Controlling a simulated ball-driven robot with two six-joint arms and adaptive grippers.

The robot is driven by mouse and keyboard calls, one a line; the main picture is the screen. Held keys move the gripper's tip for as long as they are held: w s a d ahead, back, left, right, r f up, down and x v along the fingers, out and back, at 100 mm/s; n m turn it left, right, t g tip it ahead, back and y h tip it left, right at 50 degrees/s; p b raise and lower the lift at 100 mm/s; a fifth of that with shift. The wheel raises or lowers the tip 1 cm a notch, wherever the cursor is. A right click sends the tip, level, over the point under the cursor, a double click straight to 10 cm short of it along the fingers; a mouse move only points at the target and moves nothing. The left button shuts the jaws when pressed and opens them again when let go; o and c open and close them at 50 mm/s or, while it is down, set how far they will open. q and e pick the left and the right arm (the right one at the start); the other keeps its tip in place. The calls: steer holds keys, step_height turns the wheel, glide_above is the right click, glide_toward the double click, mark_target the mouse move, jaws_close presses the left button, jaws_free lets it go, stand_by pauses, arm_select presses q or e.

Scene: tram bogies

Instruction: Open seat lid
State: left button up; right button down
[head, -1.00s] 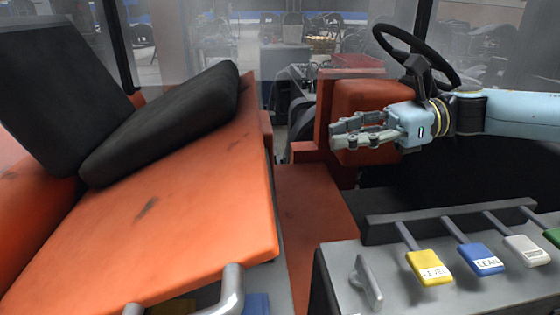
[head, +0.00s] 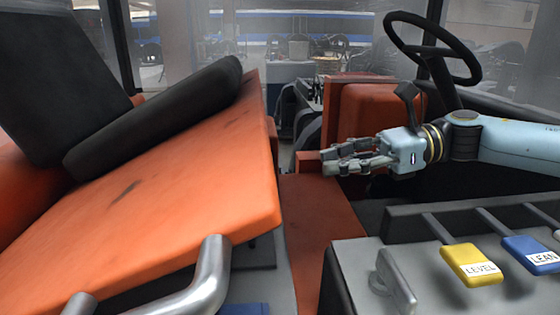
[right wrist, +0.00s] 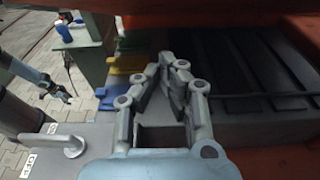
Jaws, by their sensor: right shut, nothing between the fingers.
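The seat lid (head: 200,165) is an orange panel with a worn dark patch and a black cushion (head: 160,118) on it. It fills the left of the head view and slopes, with a dark gap under its near right corner. My right gripper (head: 327,160) is shut and empty, pointing left. It is right of the lid in the picture, apart from it, in front of an orange box. Its closed fingers (right wrist: 172,68) also show in the right wrist view. A light blue arm at that view's left ends in what looks like my left gripper (right wrist: 58,92), too small to read.
A grey console at lower right carries a yellow LEVEL lever (head: 470,265), a blue LEAN lever (head: 530,254) and a grey handle (head: 396,283). A bent metal rail (head: 205,280) stands in front of the lid. A steering wheel (head: 432,48) is behind my right arm.

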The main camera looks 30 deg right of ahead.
arm_select(q)
steer(key=shift+w+d+r+p, duration=0.15)
steer(key=shift+r+p, duration=0.85)
steer(key=shift+p, duration=0.2)
arm_select(e)
steer(key=w+a+r, duration=0.2)
steer(key=w+a, duration=0.2)
steer(key=a, duration=0.4)
steer(key=shift+a+r, duration=0.1)
steer(key=shift+r, duration=0.1)
